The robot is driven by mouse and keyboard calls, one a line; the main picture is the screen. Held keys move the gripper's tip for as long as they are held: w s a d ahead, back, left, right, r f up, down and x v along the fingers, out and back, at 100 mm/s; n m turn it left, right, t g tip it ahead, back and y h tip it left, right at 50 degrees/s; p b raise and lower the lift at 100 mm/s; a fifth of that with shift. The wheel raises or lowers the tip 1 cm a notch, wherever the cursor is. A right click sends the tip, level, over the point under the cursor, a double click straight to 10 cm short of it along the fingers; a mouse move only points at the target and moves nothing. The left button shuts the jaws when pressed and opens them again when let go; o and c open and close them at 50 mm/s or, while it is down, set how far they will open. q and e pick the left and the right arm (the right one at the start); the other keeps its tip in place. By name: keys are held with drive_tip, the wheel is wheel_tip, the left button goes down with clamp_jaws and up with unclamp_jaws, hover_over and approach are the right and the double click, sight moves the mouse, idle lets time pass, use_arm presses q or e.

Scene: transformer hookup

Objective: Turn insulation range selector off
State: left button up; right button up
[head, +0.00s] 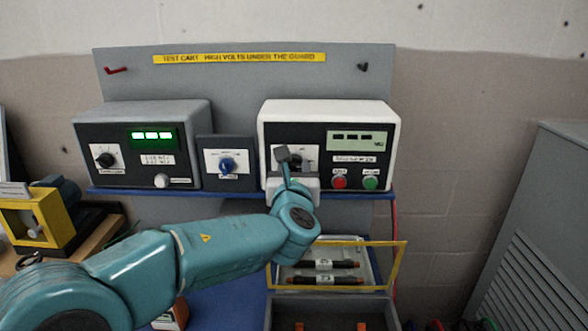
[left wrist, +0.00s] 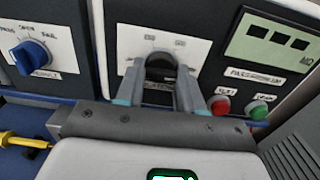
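My left gripper (head: 285,160) is right in front of this selector. In the left wrist view its two fingers (left wrist: 160,84) stand apart, one on each side of the knob. I cannot tell whether they touch it. The pointer and its setting are hidden. My right gripper is not in view.
Left of the tester is a small box with a blue knob (head: 228,164), then a grey unit with a lit green display (head: 153,136). All stand on a blue shelf (head: 140,192). Below are a yellow-framed guard (head: 398,258) and an open grey case (head: 283,307).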

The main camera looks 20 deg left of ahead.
use_arm(q)
drive_tip(key=shift+f+n+b, duration=0.1)
drive_tip(key=shift+n+b, duration=0.2)
drive_tip(key=shift+b, duration=0.35)
drive_tip(key=n+b, duration=0.9)
drive_tip(key=b, duration=0.1)
drive_tip(key=shift+b, duration=0.4)
drive_tip(key=n+b, duration=0.2)
drive_tip(key=n, duration=0.1)
drive_tip(key=n+b, duration=0.2)
drive_tip(key=n, duration=0.1)
drive_tip(key=shift+n+b, duration=0.35)
drive_tip(key=shift+n, duration=0.05)
drive_tip(key=n+b, duration=0.2)
drive_tip(key=n, duration=0.2)
drive_tip(key=n+b, duration=0.2)
drive_tip(key=n, duration=0.3)
drive_tip(key=shift+n, duration=0.4)
drive_tip(key=n+b, duration=0.2)
drive_tip(key=n, duration=0.3)
drive_tip(key=shift+n, duration=2.4)
